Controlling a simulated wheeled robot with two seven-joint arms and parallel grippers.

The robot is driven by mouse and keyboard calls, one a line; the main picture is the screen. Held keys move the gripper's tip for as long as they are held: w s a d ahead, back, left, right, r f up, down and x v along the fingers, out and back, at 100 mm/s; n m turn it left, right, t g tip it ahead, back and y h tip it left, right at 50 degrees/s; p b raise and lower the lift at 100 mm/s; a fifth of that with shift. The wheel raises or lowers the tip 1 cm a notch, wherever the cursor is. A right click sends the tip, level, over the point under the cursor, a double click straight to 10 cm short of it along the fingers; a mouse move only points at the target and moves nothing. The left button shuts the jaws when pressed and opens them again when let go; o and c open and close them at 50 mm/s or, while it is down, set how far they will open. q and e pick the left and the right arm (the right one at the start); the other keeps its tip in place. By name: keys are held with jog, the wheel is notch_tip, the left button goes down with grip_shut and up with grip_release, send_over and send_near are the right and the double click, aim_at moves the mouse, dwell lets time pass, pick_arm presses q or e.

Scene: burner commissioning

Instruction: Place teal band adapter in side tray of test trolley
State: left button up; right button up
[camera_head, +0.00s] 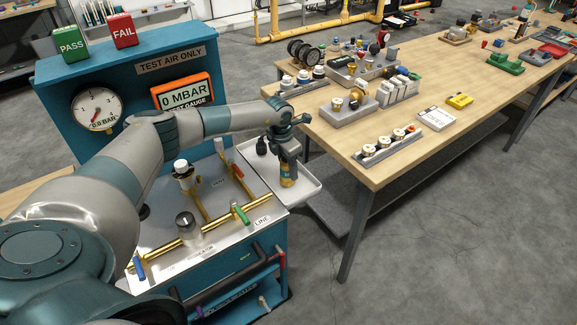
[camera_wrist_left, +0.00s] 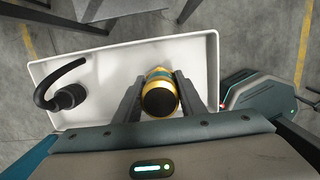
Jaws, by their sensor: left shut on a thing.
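The adapter (camera_head: 288,181) is a short brass-coloured cylinder. In the left wrist view the adapter (camera_wrist_left: 158,76) shows gold with a teal band and a dark round end. My left gripper (camera_head: 288,171) is shut on it, with one finger on each side, pointing down. In the wrist view my left gripper (camera_wrist_left: 158,98) frames it over the white side tray (camera_wrist_left: 206,62). The side tray (camera_head: 312,194) is on the right side of the teal test trolley (camera_head: 55,82). I cannot tell whether the adapter touches the tray floor. My right gripper is not in view.
A black fitting with a curved hose (camera_wrist_left: 68,96) lies in the tray's left part. Brass pipework (camera_head: 185,238) with valves stands on the trolley top. A wooden bench (camera_head: 340,140) with several parts trays is to the right. The tray around the adapter is clear.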

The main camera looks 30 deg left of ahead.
pick_arm(q)
jog(key=shift+f, duration=0.1)
jog(key=shift+f, duration=0.15)
jog(key=o, duration=1.3)
